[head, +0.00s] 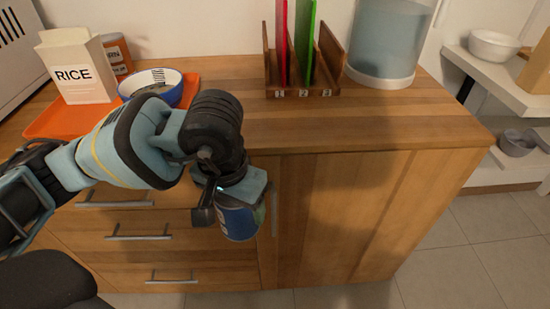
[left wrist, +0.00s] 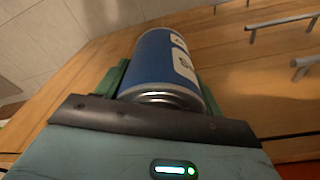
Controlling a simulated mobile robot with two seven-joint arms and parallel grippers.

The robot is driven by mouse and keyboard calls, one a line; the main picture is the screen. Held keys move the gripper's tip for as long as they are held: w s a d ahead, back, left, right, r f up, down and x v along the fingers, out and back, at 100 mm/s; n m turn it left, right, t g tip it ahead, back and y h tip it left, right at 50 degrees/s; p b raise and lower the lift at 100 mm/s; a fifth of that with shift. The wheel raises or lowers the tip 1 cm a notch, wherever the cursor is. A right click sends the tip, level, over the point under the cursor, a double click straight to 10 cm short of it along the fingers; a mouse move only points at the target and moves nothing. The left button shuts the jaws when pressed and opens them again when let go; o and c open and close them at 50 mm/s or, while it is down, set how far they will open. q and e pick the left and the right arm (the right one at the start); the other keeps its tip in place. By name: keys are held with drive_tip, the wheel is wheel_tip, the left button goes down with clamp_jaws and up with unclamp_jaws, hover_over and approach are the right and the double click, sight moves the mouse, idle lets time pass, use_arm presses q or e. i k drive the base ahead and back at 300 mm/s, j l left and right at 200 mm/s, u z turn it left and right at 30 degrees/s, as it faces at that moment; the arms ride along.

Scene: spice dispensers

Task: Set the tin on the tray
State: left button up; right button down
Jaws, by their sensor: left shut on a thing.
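The tin (head: 238,221) is blue with a light label and a metal rim. My left gripper (head: 232,192) is shut on it and holds it in front of the cabinet, below the counter's front edge. In the left wrist view the tin (left wrist: 166,62) sits between the gripper's fingers (left wrist: 160,85). The orange tray (head: 48,123) lies on the counter at the left, up and left of the gripper and partly hidden by my left arm. My right gripper is not in view.
A wooden rack (head: 330,62) with red and green boards and a clear container (head: 388,45) stand further right. The counter's middle (head: 300,122) is clear.

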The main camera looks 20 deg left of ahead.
sight(74, 125)
drive_tip(key=u, duration=0.35)
drive_tip(key=l+u, duration=0.1)
drive_tip(key=u, duration=0.3)
drive_tip(key=k+u, duration=0.1)
drive_tip(key=u, duration=0.25)
